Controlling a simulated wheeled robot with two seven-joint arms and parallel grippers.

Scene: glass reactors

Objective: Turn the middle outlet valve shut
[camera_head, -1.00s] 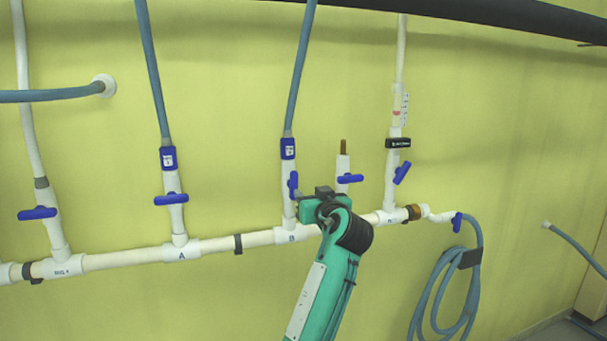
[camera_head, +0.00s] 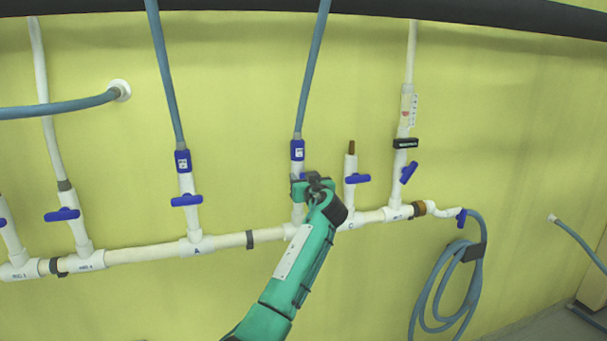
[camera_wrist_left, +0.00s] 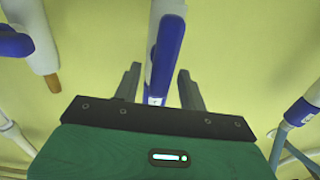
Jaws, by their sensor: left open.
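The middle outlet valve on branch B has a blue handle (camera_head: 303,176), mostly hidden behind my left gripper (camera_head: 307,184) in the head view. In the left wrist view the blue handle (camera_wrist_left: 166,45) runs lengthwise between the two dark fingers of my left gripper (camera_wrist_left: 160,82). The fingers are open, one on each side of the handle; I cannot tell if they touch it. The handle looks roughly in line with its white pipe. My right gripper is not in view.
The valve with blue handle on branch A (camera_head: 187,200) is to the left. To the right is branch C's blue handle (camera_head: 357,179), beside a brown-tipped stub (camera_head: 351,147). A coiled blue hose (camera_head: 425,300) hangs at right. A dark beam (camera_head: 480,18) crosses the top.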

